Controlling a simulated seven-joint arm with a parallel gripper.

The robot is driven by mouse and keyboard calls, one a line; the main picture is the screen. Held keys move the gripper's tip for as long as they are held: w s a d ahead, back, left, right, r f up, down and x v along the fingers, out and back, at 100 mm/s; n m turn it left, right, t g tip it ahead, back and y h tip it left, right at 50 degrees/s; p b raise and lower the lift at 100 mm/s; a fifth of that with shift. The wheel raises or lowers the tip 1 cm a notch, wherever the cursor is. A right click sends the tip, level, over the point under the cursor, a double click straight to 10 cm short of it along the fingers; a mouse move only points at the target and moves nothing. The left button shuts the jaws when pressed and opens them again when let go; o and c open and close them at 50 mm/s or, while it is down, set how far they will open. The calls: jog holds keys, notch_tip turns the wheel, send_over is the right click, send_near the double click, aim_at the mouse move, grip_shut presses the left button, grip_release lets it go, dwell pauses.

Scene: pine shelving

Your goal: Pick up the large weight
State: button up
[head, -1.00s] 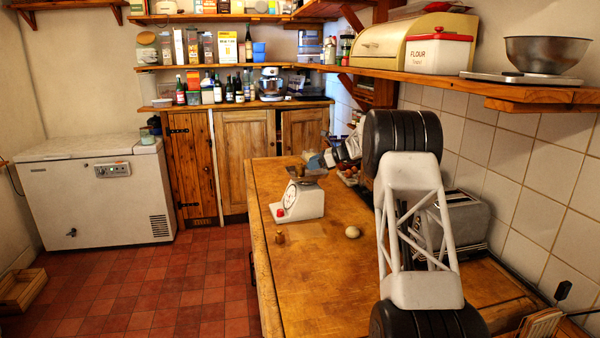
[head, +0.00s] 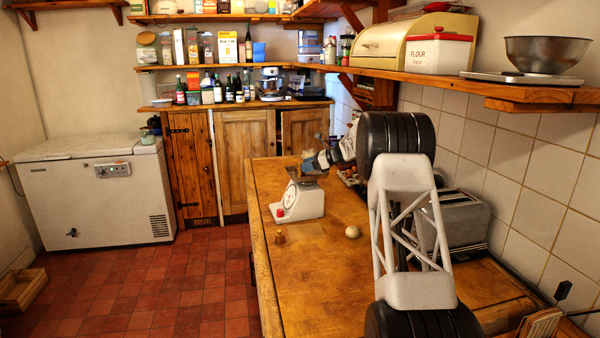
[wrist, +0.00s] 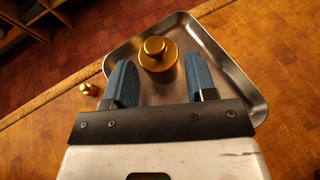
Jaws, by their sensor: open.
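The large brass weight (wrist: 158,62) stands upright in a shiny metal pan (wrist: 232,78) in the wrist view, its knob toward the camera. My gripper (wrist: 158,66) is open, with one blue finger on each side of the weight. I cannot tell whether the fingers touch it. In the head view my gripper (head: 318,163) is over the pan of the white scale (head: 297,203) on the wooden counter. The large weight is not clearly visible there. A small brass weight (wrist: 88,89) stands on the counter outside the pan; it also shows in the head view (head: 280,237).
A pale egg-shaped object (head: 352,231) lies on the counter (head: 300,285) right of the scale. A toaster (head: 462,218) stands by the tiled wall. A shelf (head: 480,88) with a flour tin (head: 437,53) runs above. The counter's front left is clear.

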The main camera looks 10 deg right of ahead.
aim_at(296, 167)
jog(key=shift+x, duration=2.6)
jog(key=shift+r, duration=0.1)
grip_shut()
jog(key=shift+r, duration=0.1)
jog(key=shift+s+r, duration=0.15)
jog(key=shift+r, duration=1.6)
jog(key=s+r, duration=0.1)
jog(key=s, duration=1.4)
jog(key=shift+s+a+r, duration=0.2)
jog(key=shift+s+a, duration=0.15)
jog(key=shift+a, duration=0.1)
